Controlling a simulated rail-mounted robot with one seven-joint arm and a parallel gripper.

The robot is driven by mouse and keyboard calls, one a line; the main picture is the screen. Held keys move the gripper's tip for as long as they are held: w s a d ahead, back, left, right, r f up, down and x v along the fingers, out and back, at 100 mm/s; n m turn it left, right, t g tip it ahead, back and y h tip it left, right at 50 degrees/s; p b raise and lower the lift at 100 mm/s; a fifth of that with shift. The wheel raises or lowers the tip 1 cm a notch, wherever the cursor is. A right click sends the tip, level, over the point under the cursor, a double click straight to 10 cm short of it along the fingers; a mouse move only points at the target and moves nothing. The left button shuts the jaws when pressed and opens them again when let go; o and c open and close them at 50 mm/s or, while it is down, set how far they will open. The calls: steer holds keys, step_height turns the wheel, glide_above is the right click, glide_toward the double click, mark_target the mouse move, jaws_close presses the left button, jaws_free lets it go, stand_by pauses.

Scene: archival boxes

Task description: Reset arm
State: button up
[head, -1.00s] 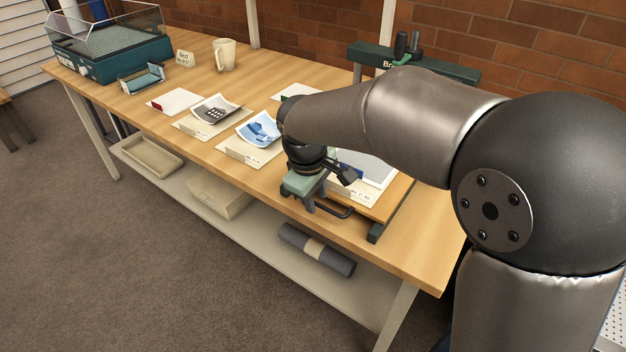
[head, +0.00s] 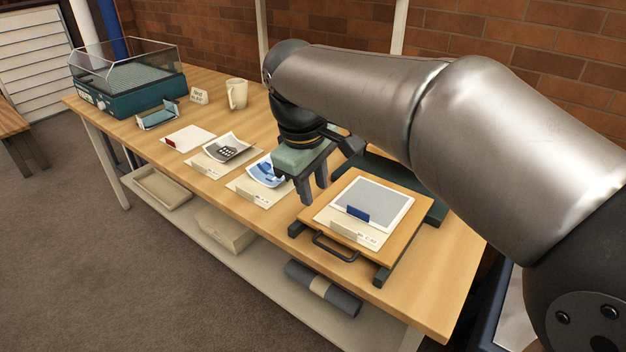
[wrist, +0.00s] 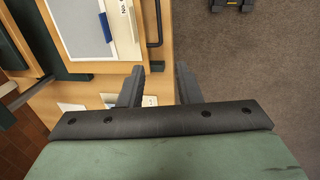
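My gripper (head: 312,190) hangs above the wooden workbench (head: 262,112), just left of a wooden board with a black handle (head: 335,250). Its two dark fingers are apart with nothing between them, as the wrist view also shows (wrist: 158,88). On the board lies a cream folder (head: 345,229) with a grey sheet (head: 372,203) and a blue clip (head: 358,214). The board and its handle (wrist: 154,30) show at the top of the wrist view. Part of the bench behind my arm is hidden.
Left of my gripper lie a folder with a blue picture (head: 266,172), one with a grey picture (head: 227,150) and a white folder (head: 190,138). Farther back stand a mug (head: 237,94), a small sign (head: 199,96) and a green clear-lidded box (head: 135,92). A shelf below holds a box (head: 224,230) and a roll (head: 322,288).

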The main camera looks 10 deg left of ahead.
steer(key=s+d+f+m+g+p, duration=0.1)
steer(key=s+d+m+p, duration=0.2)
steer(key=d, duration=0.6)
steer(key=s+d+f+m+p, duration=0.1)
steer(key=s+d+m+p, duration=0.25)
steer(key=d, duration=0.45)
steer(key=s+d+f+m+y+p, duration=0.1)
steer(key=s+d+f+m+p, duration=0.2)
steer(key=s+d, duration=0.6)
step_height(320, 180, down, 2)
steer(key=m, duration=0.3)
steer(key=shift+s+g, duration=0.25)
steer(key=shift+g, duration=0.05)
steer(key=shift+m, duration=0.25)
step_height(320, 180, down, 26)
steer(key=d+g+b, duration=0.1)
steer(key=b, duration=2.3)
steer(key=shift+f, duration=0.15)
steer(key=shift+d, duration=0.1)
